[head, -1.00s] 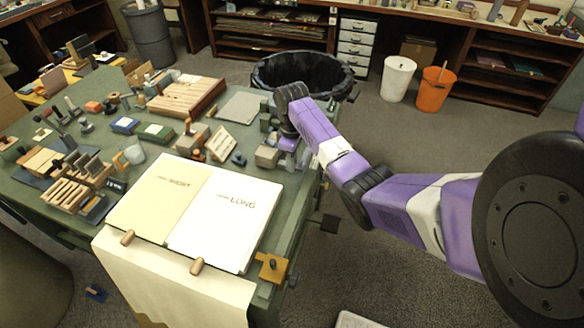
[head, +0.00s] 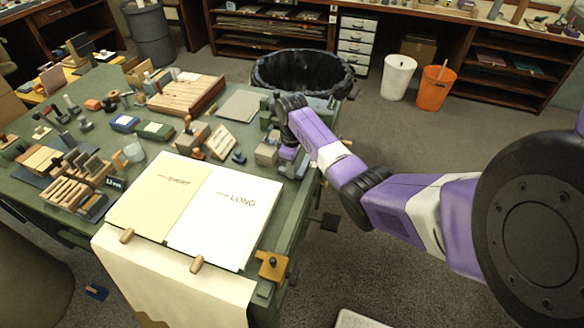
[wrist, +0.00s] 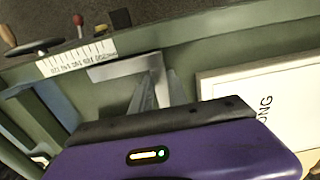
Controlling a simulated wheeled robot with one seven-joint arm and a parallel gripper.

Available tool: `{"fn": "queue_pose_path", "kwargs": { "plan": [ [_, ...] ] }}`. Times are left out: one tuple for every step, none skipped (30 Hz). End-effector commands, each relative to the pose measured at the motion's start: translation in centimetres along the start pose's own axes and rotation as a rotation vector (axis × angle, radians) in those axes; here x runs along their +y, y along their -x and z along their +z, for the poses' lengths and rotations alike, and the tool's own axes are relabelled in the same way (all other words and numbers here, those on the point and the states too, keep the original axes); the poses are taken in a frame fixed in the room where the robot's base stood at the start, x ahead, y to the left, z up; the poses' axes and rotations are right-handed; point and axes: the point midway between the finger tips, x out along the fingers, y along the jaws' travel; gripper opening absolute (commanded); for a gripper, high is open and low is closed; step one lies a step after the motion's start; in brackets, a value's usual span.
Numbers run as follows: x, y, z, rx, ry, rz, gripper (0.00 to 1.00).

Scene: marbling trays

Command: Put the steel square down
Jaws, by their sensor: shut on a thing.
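The steel square (wrist: 122,68) is a flat grey metal piece with a bend, seen in the wrist view at the tips of my fingers. My gripper (wrist: 158,88) is shut on it, above the green bench surface. In the head view my gripper (head: 287,153) is at the right edge of the green bench (head: 283,222). The square cannot be made out there. Whether the square touches the bench is unclear.
A white sheet marked LONG (head: 232,225) and a cream sheet marked SHORT (head: 160,195) lie nearby. A scale strip (wrist: 76,58) runs just beyond the square. A black-lined bin (head: 300,72) stands behind. Blocks and tools crowd the bench's left.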

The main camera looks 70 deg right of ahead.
Motion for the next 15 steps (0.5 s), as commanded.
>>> {"fn": "queue_pose_path", "kwargs": {
  "plan": [
    [0.04,0.08,-0.03,0.001,0.0,0.001,0.0],
    [0.0,0.03,-0.01,0.0,0.0,0.0,0.22],
    [0.01,0.03,-0.01,0.0,0.0,0.0,0.29],
    [0.0,0.03,-0.01,0.0,0.0,0.0,0.35],
    [0.0,0.03,-0.01,0.0,0.0,0.0,0.41],
    [0.01,0.04,-0.01,0.0,0.0,0.0,0.41],
    [0.01,0.04,-0.01,0.0,0.0,0.0,0.41],
    [0.01,0.04,-0.01,0.0,0.0,0.0,0.41],
    [0.01,0.04,-0.01,0.0,0.0,0.0,0.41],
    [0.01,0.04,-0.01,0.0,0.0,0.0,0.41],
    [0.01,0.05,-0.02,0.0,0.0,0.0,0.41],
    [0.01,0.05,-0.01,0.0,0.0,0.0,0.41],
    [0.01,0.06,-0.02,0.0,0.0,0.0,0.41],
    [0.02,0.09,-0.02,0.0,0.0,0.0,0.41],
    [0.03,0.22,-0.02,0.0,0.0,0.001,0.41]
  ]
}}
